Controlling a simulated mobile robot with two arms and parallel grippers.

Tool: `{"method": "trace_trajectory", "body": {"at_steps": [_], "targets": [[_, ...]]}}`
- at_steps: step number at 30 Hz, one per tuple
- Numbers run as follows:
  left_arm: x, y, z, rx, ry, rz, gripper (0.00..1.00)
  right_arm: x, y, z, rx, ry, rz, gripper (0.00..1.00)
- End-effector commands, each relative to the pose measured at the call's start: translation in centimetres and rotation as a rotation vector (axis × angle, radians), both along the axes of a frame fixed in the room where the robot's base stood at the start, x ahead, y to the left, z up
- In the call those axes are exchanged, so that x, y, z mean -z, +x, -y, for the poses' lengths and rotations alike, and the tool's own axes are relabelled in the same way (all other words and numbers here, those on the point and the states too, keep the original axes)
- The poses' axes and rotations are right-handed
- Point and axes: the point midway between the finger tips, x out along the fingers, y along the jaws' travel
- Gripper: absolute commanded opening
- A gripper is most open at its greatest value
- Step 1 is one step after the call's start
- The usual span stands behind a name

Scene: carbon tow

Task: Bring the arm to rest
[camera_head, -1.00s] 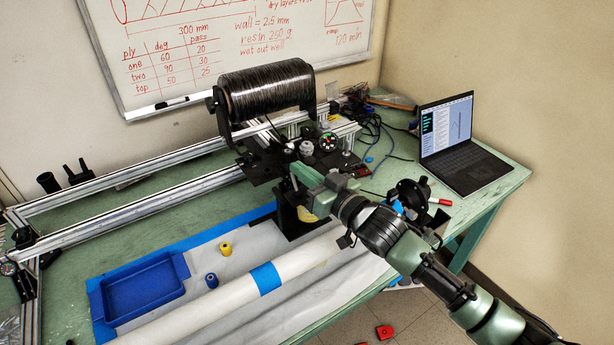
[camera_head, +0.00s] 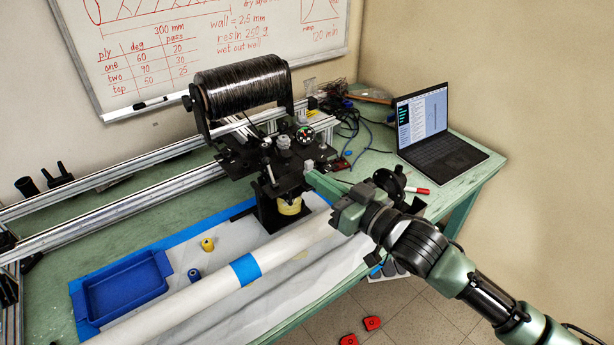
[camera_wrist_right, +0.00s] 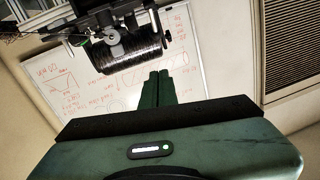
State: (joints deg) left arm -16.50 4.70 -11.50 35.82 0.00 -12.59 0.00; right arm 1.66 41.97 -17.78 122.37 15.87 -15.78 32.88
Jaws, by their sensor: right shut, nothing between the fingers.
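My right arm comes in from the lower right in the head view. My right gripper (camera_head: 318,182) is above the table, to the right of the winding carriage (camera_head: 283,160), and holds nothing. In the right wrist view its two green fingers (camera_wrist_right: 157,90) lie together, shut. The carbon tow spool (camera_head: 240,88) sits on its black holder behind the carriage, and it also shows in the right wrist view (camera_wrist_right: 130,55). The white tube (camera_head: 205,288) with a blue band lies below and left of the gripper. My left gripper is not in view.
An open laptop (camera_head: 440,135) stands on the table's right end, with a red-capped marker (camera_head: 418,190) nearby. Aluminium rails (camera_head: 130,190) run along the back left. A blue tray (camera_head: 125,288) is at the left front. Red pieces (camera_head: 371,323) lie on the floor.

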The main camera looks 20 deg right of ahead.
Motion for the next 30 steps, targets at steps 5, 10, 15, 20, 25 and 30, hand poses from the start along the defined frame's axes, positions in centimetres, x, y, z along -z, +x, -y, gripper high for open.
{"method": "trace_trajectory", "body": {"at_steps": [5,10,15,20,25,30], "targets": [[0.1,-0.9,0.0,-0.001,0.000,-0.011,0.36,0.0,-0.3,0.1,0.000,0.000,-0.001,0.00],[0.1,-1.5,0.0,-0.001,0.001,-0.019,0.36,0.0,-0.2,0.1,0.000,0.000,0.000,0.00],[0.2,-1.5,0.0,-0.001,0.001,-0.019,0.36,1.0,-0.6,0.0,0.015,-0.014,-0.029,0.00],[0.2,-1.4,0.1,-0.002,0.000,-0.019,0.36,7.5,-3.5,-0.3,0.106,-0.118,-0.219,0.00],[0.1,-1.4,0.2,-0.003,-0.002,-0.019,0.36,16.1,-10.9,0.9,0.205,-0.303,-0.554,0.00],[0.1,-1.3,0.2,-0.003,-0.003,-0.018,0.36,20.4,-17.5,2.0,0.231,-0.419,-0.795,0.00]]}}
